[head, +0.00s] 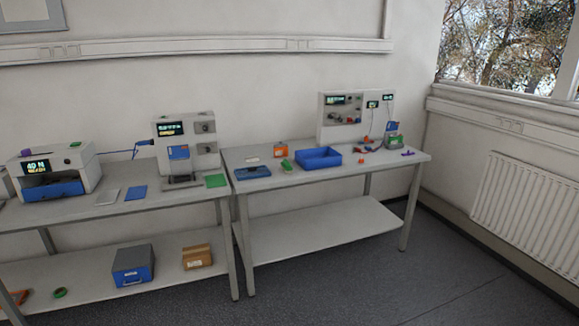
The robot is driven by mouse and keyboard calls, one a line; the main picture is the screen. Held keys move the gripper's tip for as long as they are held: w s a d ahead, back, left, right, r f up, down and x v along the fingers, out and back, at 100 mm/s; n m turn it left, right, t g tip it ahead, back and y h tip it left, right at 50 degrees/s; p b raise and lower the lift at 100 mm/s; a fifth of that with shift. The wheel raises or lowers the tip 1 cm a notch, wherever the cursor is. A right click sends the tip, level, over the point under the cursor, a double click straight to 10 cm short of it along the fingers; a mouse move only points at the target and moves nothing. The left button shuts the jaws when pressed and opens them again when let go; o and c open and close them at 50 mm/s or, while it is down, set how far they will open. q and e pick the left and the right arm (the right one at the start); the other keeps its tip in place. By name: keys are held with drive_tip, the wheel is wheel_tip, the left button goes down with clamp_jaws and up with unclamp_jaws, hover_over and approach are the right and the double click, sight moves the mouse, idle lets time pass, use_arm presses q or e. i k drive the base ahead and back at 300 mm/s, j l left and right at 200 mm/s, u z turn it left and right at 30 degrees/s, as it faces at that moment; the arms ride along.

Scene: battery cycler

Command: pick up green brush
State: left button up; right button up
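A small green object, which looks like the green brush (287,165), lies on the right table (330,180), between an orange box and a blue tray. It is small in the head view, so its bristles and handle cannot be made out. Neither of my grippers is in view.
The blue open tray (318,157) is right of the green object, the orange box (280,150) behind it, and a dark blue device (252,173) to its left. A panelled instrument (355,117) stands at the back. Floor (400,270) in front is clear.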

sight(286, 166)
drive_tip(key=i, duration=1.65)
drive_tip(key=i+l+u, duration=0.15)
drive_tip(key=i+u, duration=0.25)
drive_tip(key=i, duration=0.2)
drive_tip(key=i+l+u, duration=0.35)
drive_tip(key=i, duration=0.3)
drive_tip(key=i+l+u, duration=0.4)
drive_tip(key=i+l, duration=0.05)
drive_tip(key=i, duration=0.1)
